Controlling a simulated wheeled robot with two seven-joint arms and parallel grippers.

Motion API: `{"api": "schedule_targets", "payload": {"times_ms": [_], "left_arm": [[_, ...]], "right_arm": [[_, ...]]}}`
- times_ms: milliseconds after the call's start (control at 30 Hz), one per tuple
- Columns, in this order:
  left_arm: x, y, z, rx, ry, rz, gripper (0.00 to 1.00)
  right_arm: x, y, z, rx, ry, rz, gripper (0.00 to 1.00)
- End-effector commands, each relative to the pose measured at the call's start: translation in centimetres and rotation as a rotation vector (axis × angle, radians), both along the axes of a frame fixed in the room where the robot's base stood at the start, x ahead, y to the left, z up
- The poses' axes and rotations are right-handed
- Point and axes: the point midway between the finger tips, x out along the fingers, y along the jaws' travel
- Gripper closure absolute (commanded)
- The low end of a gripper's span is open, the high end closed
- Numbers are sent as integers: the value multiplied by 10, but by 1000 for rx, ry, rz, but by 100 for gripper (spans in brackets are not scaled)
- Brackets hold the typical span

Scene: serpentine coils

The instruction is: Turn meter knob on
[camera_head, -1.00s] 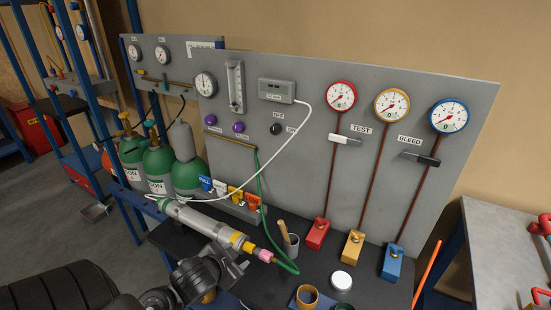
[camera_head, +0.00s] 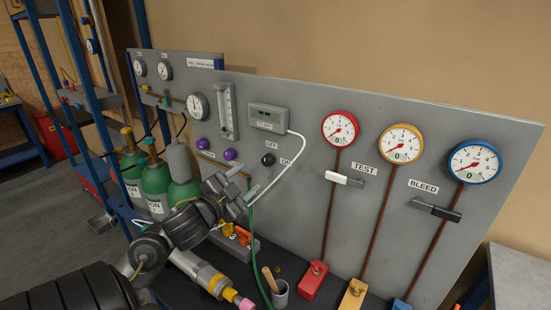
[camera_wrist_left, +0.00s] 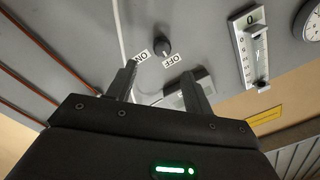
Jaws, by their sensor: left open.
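The black meter knob (camera_head: 268,159) sits on the grey panel below the meter box (camera_head: 268,117), between the OFF label (camera_head: 272,146) and the ON label (camera_head: 286,162). I cannot tell which label the knob points at. My left gripper (camera_head: 247,181) is open and empty, just below the knob in the head view. In the left wrist view the knob (camera_wrist_left: 163,46) lies ahead of the spread fingertips (camera_wrist_left: 160,69), roughly centred between them and apart from both. The meter's display is too small to read. My right gripper is not in view.
A white cable (camera_head: 278,178) runs from the meter box down past the knob. Two purple knobs (camera_head: 230,154) and a glass flow tube (camera_head: 228,110) are to the left. Green cylinders (camera_head: 155,183) stand further left. Gauges (camera_head: 340,129) and levers (camera_head: 345,179) are right.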

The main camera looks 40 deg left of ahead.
Motion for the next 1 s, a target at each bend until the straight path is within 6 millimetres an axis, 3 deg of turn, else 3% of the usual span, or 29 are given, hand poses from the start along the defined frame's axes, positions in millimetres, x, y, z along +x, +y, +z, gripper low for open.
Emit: {"api": "schedule_targets", "payload": {"times_ms": [167, 367, 700, 1000], "left_arm": [[5, 0, 0, 0, -2, -2, 49], [33, 5, 1, -4, -3, 0, 49], [90, 15, 1, -5, -1, 1, 49], [107, 17, -1, -1, 1, 1, 49]], "right_arm": [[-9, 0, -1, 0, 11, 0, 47], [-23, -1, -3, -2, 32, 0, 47], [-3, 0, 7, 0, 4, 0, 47], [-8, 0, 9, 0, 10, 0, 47]]}}
